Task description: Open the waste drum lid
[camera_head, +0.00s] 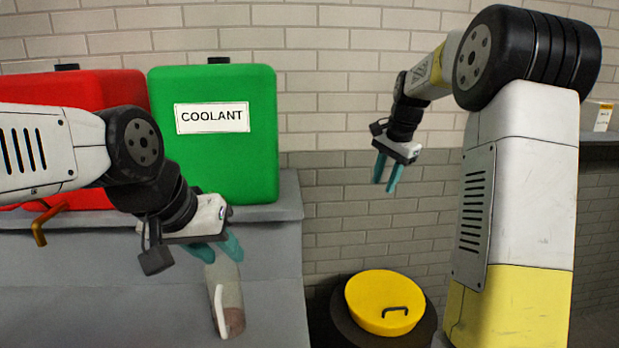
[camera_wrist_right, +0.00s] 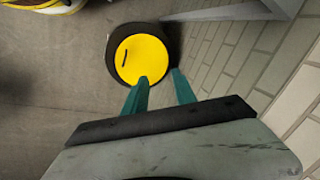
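The waste drum (camera_head: 345,328) is dark and stands on the floor at the lower middle of the head view. Its round yellow lid (camera_head: 372,292) lies on top, with a dark bar handle (camera_head: 395,311) on it. The lid also shows in the right wrist view (camera_wrist_right: 143,60), beyond my fingertips. My right gripper (camera_head: 386,180) hangs in the air above the drum, pointing down, its teal fingers apart and empty.
A green coolant can (camera_head: 240,165) and a red can (camera_head: 75,90) stand on the grey bench (camera_head: 110,290). A brick wall (camera_head: 340,60) rises behind the drum. A shelf with a small box (camera_head: 598,117) is at right.

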